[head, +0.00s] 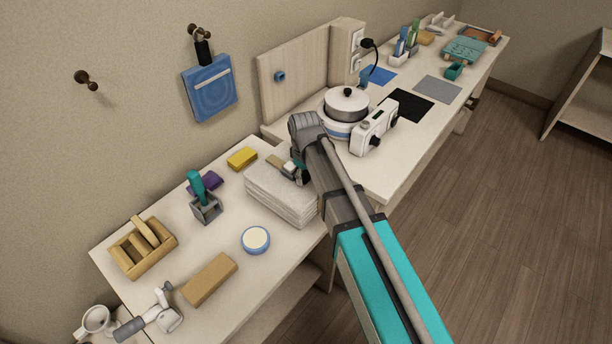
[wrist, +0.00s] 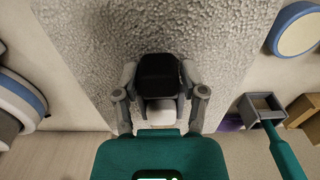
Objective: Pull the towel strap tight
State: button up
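A stack of folded pale towels (head: 280,200) lies on the near counter. Its rough grey top fills much of the wrist view (wrist: 225,35). My gripper (head: 292,170) is at the stack's back right edge in the head view, low over the towel. In the wrist view its two fingers (wrist: 158,75) stand on either side of a dark block, with a small white piece (wrist: 160,112) below it. I cannot tell whether the block is gripped or is part of the fingers. A small tan piece (head: 275,161) shows beside the gripper. I cannot make out the strap clearly.
A yellow block (head: 242,158), a teal-handled tool in a grey holder (head: 206,208), a blue-rimmed round tin (head: 255,240) and a tan block (head: 210,279) lie around the towels. The wax warmer (head: 346,112) and a white box (head: 374,130) stand behind my arm.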

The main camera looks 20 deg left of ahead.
grip_shut()
jog(key=shift+s+d, duration=0.4)
jog(key=shift+d, duration=0.45)
jog(key=shift+s+d, duration=0.35)
jog(key=shift+d, duration=0.5)
jog(key=shift+s+d, duration=0.4)
jog(key=shift+d, duration=0.45)
jog(key=o, duration=0.6)
grip_release()
jog(key=shift+w, duration=0.15)
